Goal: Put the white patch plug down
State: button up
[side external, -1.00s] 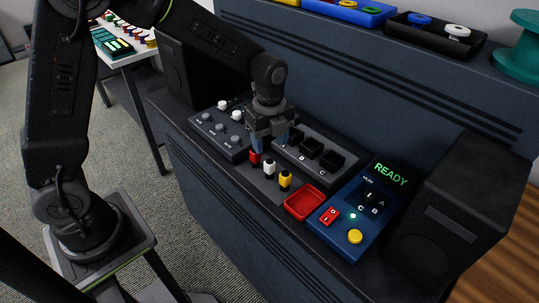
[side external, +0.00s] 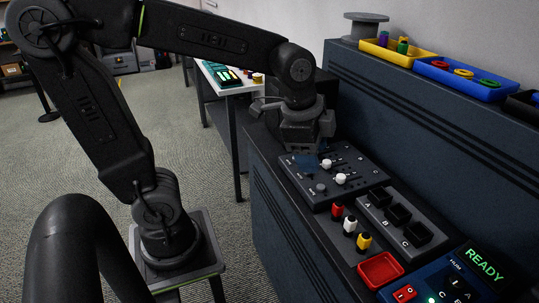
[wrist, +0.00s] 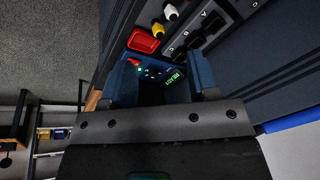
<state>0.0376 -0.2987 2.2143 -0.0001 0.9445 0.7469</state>
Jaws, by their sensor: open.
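The white patch plug (side external: 349,226) stands upright on the console, between the red plug (side external: 337,210) and the yellow plug (side external: 364,242). It also shows at the top of the wrist view (wrist: 170,12). My gripper (side external: 306,160) is apart from it, over the back part of the knob panel (side external: 350,176). In the wrist view its two blue fingers (wrist: 164,75) are spread with nothing between them.
Black sockets marked A, B, C sit in a grey block (side external: 386,199) beside the plugs. A red tray (side external: 380,270) and a blue panel (side external: 462,282) reading READY lie nearer. Yellow (side external: 400,57) and blue (side external: 455,84) bins stand on the raised ledge.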

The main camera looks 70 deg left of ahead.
jog(key=s+a+n+t, duration=0.1)
jog(key=s+n+t, duration=0.1)
jog(key=s+n, duration=0.6)
jog(key=shift+s+r+n, duration=0.25)
jog(key=shift+s+n, duration=0.05)
jog(key=shift+n, duration=0.2)
jog(key=shift+o, duration=0.4)
dwell(1.0)
